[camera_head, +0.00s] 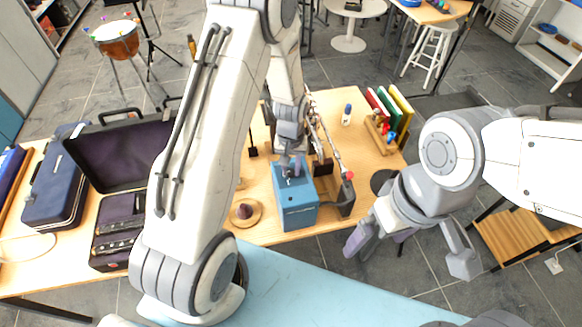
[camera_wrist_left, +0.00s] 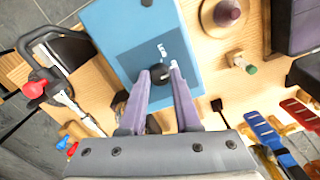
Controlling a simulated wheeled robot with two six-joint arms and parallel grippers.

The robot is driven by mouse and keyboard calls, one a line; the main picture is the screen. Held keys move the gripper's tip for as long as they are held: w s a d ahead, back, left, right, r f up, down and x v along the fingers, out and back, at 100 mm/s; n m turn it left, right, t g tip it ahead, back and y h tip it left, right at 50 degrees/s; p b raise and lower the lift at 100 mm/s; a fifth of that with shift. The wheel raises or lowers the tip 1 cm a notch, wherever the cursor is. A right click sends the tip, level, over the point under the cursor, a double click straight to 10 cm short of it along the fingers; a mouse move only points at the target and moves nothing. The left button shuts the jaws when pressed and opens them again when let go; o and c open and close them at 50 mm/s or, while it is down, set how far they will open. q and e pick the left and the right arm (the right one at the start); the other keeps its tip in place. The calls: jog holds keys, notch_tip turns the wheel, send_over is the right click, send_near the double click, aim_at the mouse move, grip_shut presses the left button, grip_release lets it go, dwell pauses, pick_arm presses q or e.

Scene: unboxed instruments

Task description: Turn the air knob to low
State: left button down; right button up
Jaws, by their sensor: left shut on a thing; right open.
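A blue box-shaped unit (camera_head: 296,206) stands on the wooden table, below my left arm. In the left wrist view its blue top (camera_wrist_left: 120,40) carries a small black knob (camera_wrist_left: 160,73) with white lettering beside it. My left gripper (camera_wrist_left: 160,76) points down at the top, its two purple fingers closed in on either side of the knob. In the head view the left gripper (camera_head: 291,168) is at the unit's top, and the knob is hidden there. My right gripper (camera_head: 408,252) is open and empty, in front of the table's right side.
A round wooden base with a dark purple knob (camera_head: 243,212) stands left of the unit. A dark stand with a red-tipped part (camera_head: 348,176) is close on its right. An open black case (camera_head: 110,155) lies further left. Colourful books (camera_head: 392,110) stand at the back right.

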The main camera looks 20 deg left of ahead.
aim_at(291, 171)
pick_arm(q)
jog(key=n+b, duration=0.1)
jog(key=n, duration=0.4)
jog(key=shift+n, duration=0.4)
jog(key=n, duration=0.5)
jog(key=shift+b, duration=0.35)
jog(key=shift+n, duration=0.4)
jog(key=c, duration=0.6)
grip_release()
jog(key=shift+r, duration=0.15)
notch_tip(291, 171, up, 10)
jog(key=shift+r+b, duration=0.15)
jog(key=shift+b, duration=0.8)
